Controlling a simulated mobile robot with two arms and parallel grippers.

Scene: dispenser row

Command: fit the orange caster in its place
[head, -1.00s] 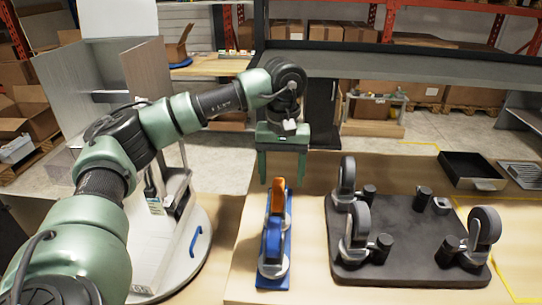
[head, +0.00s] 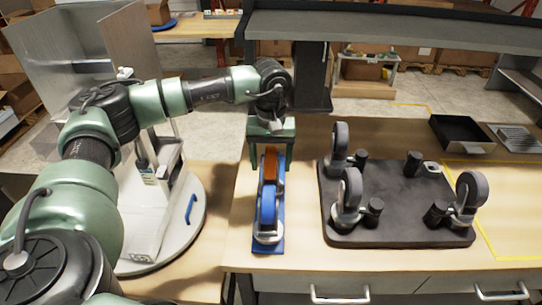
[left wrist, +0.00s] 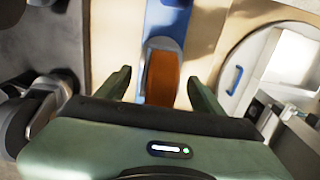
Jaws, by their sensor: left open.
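The orange caster (head: 270,163) stands at the far end of a narrow blue holder (head: 266,247), with a blue caster (head: 267,205) in front of it. My left gripper (head: 271,168) is open, pointing down, with one finger on each side of the orange caster. In the left wrist view the orange wheel (left wrist: 162,80) lies between the two open fingers (left wrist: 159,77), with a gap on both sides. A black base plate (head: 400,228) carries several grey-wheeled casters. Its back right corner has a black post (head: 412,163) and a small light fitting (head: 431,167) without a wheel. My right gripper is not in view.
A black tray (head: 462,134) and a ribbed grey tray (head: 514,138) sit at the back right. A round white turntable (head: 190,232) with a blue handle is at the left. Bare tabletop separates the holder from the black plate.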

